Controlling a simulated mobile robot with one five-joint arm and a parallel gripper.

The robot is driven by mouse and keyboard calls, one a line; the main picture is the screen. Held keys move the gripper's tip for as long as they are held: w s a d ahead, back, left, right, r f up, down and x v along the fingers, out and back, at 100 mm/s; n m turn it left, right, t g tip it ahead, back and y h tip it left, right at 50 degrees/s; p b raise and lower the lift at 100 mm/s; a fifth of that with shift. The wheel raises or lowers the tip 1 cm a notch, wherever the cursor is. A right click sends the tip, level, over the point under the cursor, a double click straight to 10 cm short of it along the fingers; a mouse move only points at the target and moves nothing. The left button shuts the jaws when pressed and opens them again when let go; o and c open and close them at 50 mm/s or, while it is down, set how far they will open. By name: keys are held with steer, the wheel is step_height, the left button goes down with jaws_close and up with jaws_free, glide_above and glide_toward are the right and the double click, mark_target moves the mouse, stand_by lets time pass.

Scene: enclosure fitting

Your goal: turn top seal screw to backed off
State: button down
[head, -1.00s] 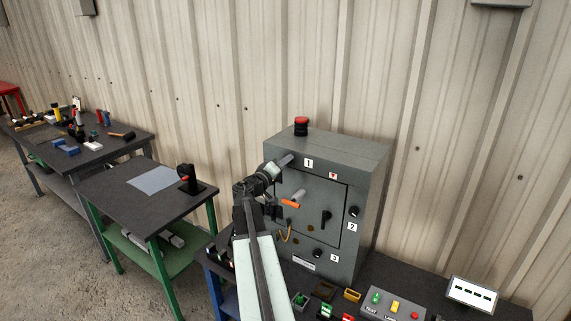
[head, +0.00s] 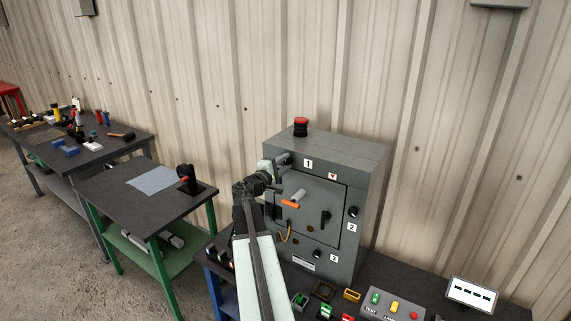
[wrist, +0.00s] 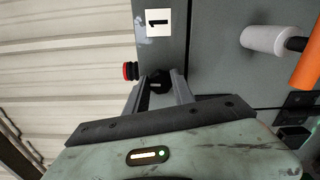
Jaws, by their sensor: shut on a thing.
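The grey enclosure (head: 340,175) stands on the bench. The top seal screw (wrist: 160,78) is a dark round knob beside the label 1 (wrist: 158,22), near the cabinet's upper corner. In the wrist view my gripper (wrist: 159,86) has one finger on each side of the knob and is shut on it. The knob's exact turn angle is hard to read.
A red button (head: 301,122) tops the cabinet. A control box with coloured buttons (head: 393,305) sits on the bench at front right.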

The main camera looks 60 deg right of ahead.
steer(key=shift+f+n, duration=0.1)
steer(key=shift+n, duration=0.2)
stand_by(0.4)
steer(key=c, duration=1.1)
jaws_free()
steer(key=shift+o, duration=0.2)
steer(key=shift+a, duration=0.1)
steer(key=a, duration=0.7)
steer(key=shift+a, duration=0.4)
steer(key=shift+w, duration=0.1)
